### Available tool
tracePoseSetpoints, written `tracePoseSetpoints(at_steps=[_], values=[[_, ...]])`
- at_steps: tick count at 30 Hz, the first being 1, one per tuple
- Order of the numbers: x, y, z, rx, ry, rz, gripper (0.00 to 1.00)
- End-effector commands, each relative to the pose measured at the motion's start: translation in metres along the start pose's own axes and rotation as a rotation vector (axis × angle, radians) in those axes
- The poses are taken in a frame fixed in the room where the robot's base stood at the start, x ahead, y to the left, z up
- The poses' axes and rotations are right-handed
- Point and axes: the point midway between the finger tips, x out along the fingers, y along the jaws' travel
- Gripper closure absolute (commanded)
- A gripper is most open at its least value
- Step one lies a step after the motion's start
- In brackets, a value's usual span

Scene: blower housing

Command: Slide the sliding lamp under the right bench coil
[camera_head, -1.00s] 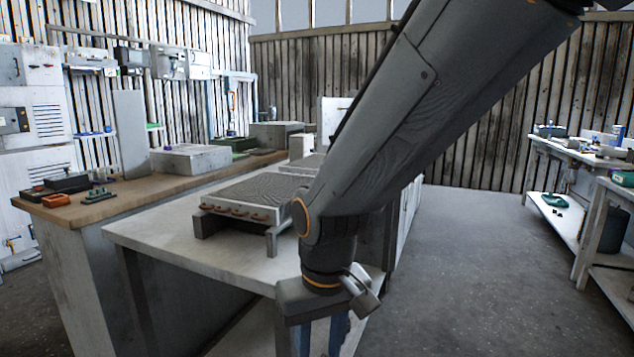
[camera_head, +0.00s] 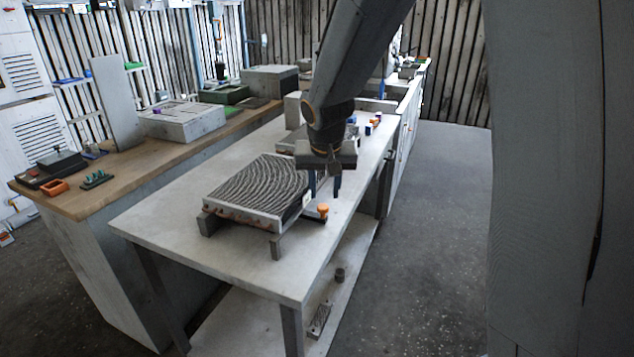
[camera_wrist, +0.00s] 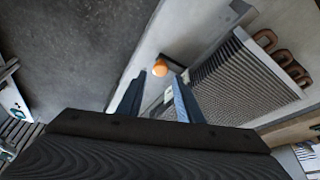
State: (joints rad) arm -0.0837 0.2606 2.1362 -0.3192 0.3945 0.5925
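A finned coil (camera_head: 258,188) sits raised on feet on the white bench (camera_head: 165,220); its copper bends face the near side. A second coil (camera_head: 290,142) lies behind it, partly hidden by my arm. I cannot tell which one is named right. An orange knob (camera_head: 323,209), probably on the sliding lamp, stands by the near coil's right edge on a dark low piece. In the wrist view the knob (camera_wrist: 160,68) shows beyond and between my fingertips, beside the coil (camera_wrist: 245,82). My gripper (camera_head: 325,194) is open and empty, pointing down above the bench.
Small orange and blue items (camera_head: 372,124) stand at the bench's far right. The lower shelf (camera_head: 265,315) holds a few small parts. A wooden counter (camera_head: 60,195) with boxes runs along the left. The floor (camera_head: 430,220) to the right is clear.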

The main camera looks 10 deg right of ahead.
Motion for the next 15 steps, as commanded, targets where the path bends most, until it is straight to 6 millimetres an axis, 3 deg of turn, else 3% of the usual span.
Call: tracePoseSetpoints(at_steps=[5,15], values=[[0.009,-0.003,-0.004,0.005,0.004,0.0,0.67],[0.055,-0.008,-0.002,-0.002,0.002,-0.003,0.67]])
